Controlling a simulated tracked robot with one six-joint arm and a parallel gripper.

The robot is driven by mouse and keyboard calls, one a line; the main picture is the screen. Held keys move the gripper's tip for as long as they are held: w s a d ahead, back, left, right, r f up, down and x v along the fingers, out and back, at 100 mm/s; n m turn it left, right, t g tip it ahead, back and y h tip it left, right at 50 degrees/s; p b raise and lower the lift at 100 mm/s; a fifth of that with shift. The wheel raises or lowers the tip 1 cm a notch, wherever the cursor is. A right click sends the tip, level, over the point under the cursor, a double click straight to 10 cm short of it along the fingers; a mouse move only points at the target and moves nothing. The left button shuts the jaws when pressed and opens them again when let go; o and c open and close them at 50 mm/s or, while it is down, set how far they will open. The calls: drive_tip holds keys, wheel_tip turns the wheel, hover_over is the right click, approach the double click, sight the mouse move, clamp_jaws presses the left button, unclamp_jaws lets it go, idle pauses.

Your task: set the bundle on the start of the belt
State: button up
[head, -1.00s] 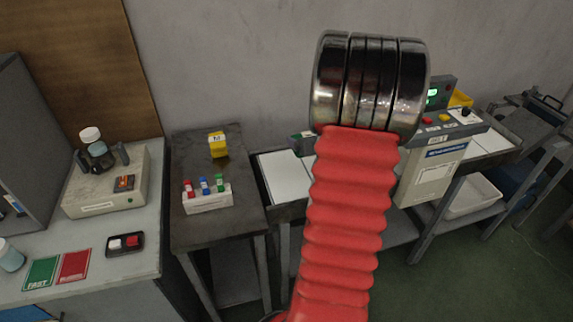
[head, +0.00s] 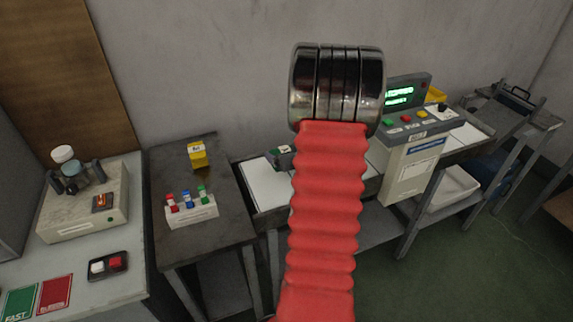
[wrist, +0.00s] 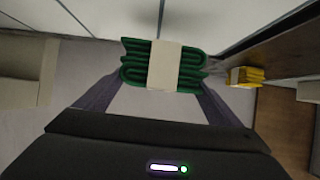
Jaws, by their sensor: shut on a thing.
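In the wrist view my gripper (wrist: 160,82) is shut on a folded green bundle (wrist: 133,72) with a pale band around its middle. The dark fingers press its left and right sides. In the head view the belt's white surface (head: 266,184) shows left of my red, ribbed arm, and more pale surface (head: 466,136) shows to the right. My arm covers the middle of that line. The gripper and bundle are not visible in the head view, so I cannot tell their exact place over the belt.
A control box (head: 412,165) with a lit green display stands at the line, right of my arm. A dark table (head: 170,240) holds a yellow box (head: 197,154) and a white rack (head: 192,212) of coloured items. A white bin (head: 455,188) sits below the line. Green floor is open at lower right.

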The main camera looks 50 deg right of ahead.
drive_tip(key=shift+f, duration=0.4)
drive_tip(key=shift+f, duration=2.1)
drive_tip(key=shift+f, duration=0.1)
drive_tip(key=o, duration=0.9)
drive_tip(key=shift+o, duration=0.2)
drive_tip(key=v, duration=1.2)
